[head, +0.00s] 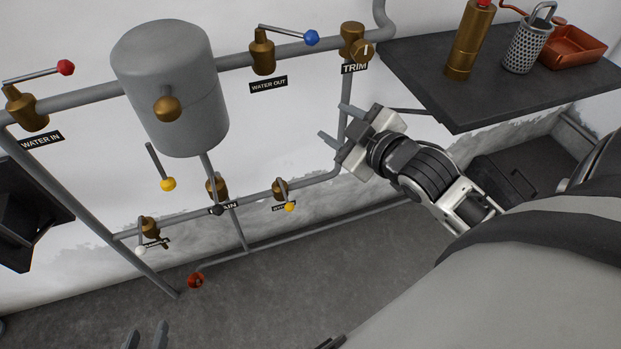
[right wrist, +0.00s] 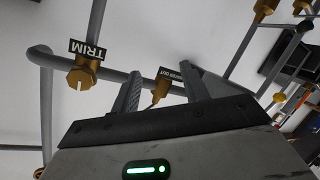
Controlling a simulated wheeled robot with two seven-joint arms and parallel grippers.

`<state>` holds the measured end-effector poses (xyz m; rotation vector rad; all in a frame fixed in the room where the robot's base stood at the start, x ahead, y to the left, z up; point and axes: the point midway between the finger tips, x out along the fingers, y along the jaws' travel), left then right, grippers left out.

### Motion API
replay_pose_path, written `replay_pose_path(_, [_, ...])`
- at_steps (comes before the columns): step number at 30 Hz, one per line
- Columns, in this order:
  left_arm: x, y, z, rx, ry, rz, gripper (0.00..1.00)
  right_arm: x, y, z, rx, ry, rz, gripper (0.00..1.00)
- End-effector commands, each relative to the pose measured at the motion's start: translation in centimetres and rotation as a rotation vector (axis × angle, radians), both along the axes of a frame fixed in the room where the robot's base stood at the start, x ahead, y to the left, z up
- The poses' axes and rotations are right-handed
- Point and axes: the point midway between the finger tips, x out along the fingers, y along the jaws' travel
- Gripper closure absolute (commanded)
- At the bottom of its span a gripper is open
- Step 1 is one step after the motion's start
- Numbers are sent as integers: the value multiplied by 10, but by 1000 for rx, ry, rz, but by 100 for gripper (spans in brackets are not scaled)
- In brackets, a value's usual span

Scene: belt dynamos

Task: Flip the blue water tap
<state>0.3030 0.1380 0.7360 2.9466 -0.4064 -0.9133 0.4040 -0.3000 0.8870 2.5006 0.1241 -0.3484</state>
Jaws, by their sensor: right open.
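The blue water tap has a brass valve body (head: 262,52) above the "WATER OUT" label. Its thin lever points right along the grey pipe and ends in a blue knob (head: 311,38). My right gripper (head: 339,124) is open and empty, below and to the right of the knob and apart from it. In the right wrist view the tap's brass body (right wrist: 160,91) shows between the open fingers (right wrist: 160,88); I cannot make out the blue knob there. My left gripper (head: 146,336) shows only two separated fingertips at the bottom edge, with nothing seen between them.
The brass TRIM valve (head: 352,40) is just right of the knob. A dark shelf (head: 490,90) with a brass cylinder, a perforated basket and a red tray juts out at right. The grey tank (head: 170,85) and red-knobbed tap (head: 65,68) are left. Lower valves line a pipe below.

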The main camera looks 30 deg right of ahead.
Motion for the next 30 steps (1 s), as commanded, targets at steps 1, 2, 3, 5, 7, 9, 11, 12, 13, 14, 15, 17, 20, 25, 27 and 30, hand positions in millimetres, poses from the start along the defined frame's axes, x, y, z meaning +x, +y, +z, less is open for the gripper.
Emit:
replay_pose_path(1, [0, 0, 4, 0, 0, 0, 64, -3, 5, -8, 28, 24, -3, 55])
replay_pose_path(2, [0, 0, 5, 0, 0, 0, 64, -5, 8, -13, 44, 35, -2, 55])
replay_pose_path(3, [0, 0, 7, 0, 0, 0, 64, -8, 12, -19, 63, 50, -2, 55])
replay_pose_path(5, [0, 0, 9, 0, 0, 0, 64, -11, 18, -29, 93, 73, -5, 55])
replay_pose_path(7, [0, 0, 11, 0, 0, 0, 64, -16, 26, -39, 128, 99, -6, 55])
replay_pose_path(9, [0, 0, 14, 0, 0, 0, 64, -21, 34, -50, 161, 126, -8, 55])
replay_pose_path(11, [0, 0, 16, 0, 0, 0, 64, -26, 41, -59, 189, 149, -10, 55])
replay_pose_path(12, [0, 0, 17, 0, 0, 0, 64, -30, 46, -64, 209, 164, -10, 55])
replay_pose_path(13, [0, 0, 18, 0, 0, 0, 64, -32, 50, -68, 223, 175, -11, 55])
replay_pose_path(14, [0, 0, 19, 0, 0, 0, 64, -35, 54, -72, 237, 186, -12, 55])
replay_pose_path(15, [0, 0, 21, 0, 0, 0, 64, -38, 59, -77, 256, 200, -12, 55])
replay_pose_path(17, [0, 0, 23, 0, 0, 0, 64, -43, 67, -84, 283, 221, -15, 55])
replay_pose_path(20, [0, 0, 26, 0, 0, 0, 64, -52, 79, -95, 326, 254, -17, 55])
replay_pose_path(25, [0, 0, 30, 0, 0, 0, 64, -64, 97, -109, 383, 299, -22, 55])
replay_pose_path(27, [0, 0, 30, 0, 0, 0, 64, -68, 103, -113, 399, 311, -22, 55])
replay_pose_path(30, [0, 0, 31, 0, 0, 0, 64, -71, 107, -116, 413, 321, -24, 55])
